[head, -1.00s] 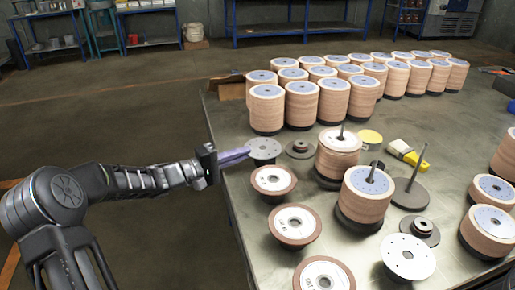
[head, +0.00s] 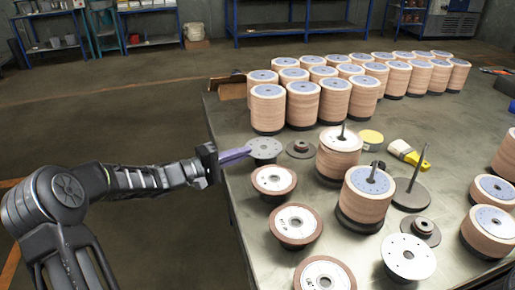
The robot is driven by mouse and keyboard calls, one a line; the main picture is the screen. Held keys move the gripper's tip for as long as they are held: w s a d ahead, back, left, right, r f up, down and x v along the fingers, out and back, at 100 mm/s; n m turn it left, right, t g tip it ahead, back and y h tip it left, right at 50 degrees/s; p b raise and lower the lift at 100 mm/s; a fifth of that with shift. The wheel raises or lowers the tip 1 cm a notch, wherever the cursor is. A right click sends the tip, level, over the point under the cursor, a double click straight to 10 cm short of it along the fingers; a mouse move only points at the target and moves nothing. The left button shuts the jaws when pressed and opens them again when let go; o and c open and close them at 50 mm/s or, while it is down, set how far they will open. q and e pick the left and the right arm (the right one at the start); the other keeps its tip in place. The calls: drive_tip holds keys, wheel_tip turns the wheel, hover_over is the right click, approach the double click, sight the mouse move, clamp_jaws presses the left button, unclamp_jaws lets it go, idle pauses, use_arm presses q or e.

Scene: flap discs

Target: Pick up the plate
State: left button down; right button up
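A round grey metal plate (head: 265,148) with small holes lies at the table's left edge. My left gripper (head: 249,151) comes in from the left, and its purple fingertips are at the plate's left rim. The fingers are seen almost edge-on, so I cannot tell whether they are apart or closed on the rim. A similar pale plate with holes (head: 408,258) lies at the front right of the table. My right gripper is not in view.
A dark flanged hub (head: 300,148) sits just right of the plate. A flap disc (head: 273,180) lies in front of it. Tall disc stacks (head: 267,110) stand behind, and spindle stacks (head: 339,158) stand to the right. The floor left of the table is clear.

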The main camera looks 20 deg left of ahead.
use_arm(q)
wheel_tip(320, 180, up, 10)
drive_tip(key=p, duration=0.1)
drive_tip(key=shift+p, duration=0.3)
idle(0.7)
